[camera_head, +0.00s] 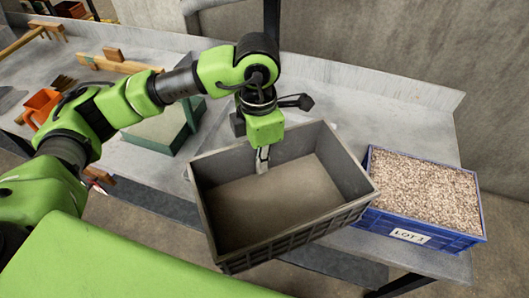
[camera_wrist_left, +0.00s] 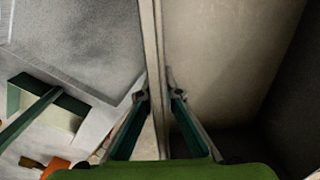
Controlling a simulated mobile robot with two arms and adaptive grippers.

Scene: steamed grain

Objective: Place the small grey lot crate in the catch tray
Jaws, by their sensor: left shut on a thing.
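The grey lot crate (camera_head: 282,236) is an open, ribbed box that looks empty inside. It hangs tilted at the front edge of the bench, in the middle of the head view. My left gripper (camera_head: 263,158) is shut on its far wall, one finger inside and one outside. The left wrist view shows the crate's wall (camera_wrist_left: 153,50) between the fingers of the left gripper (camera_wrist_left: 158,97). A low dark-green-edged tray (camera_head: 148,145) with a pale inside, perhaps the catch tray, lies behind my left arm, which partly hides it. My right gripper is out of view.
A blue crate (camera_head: 455,241) marked LOT and full of grain stands right of the grey crate, close to it. An orange container (camera_head: 40,104) and wooden pieces (camera_head: 122,65) lie at the left. The grey bench (camera_head: 345,100) is bare behind the crates, up to its back ledge.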

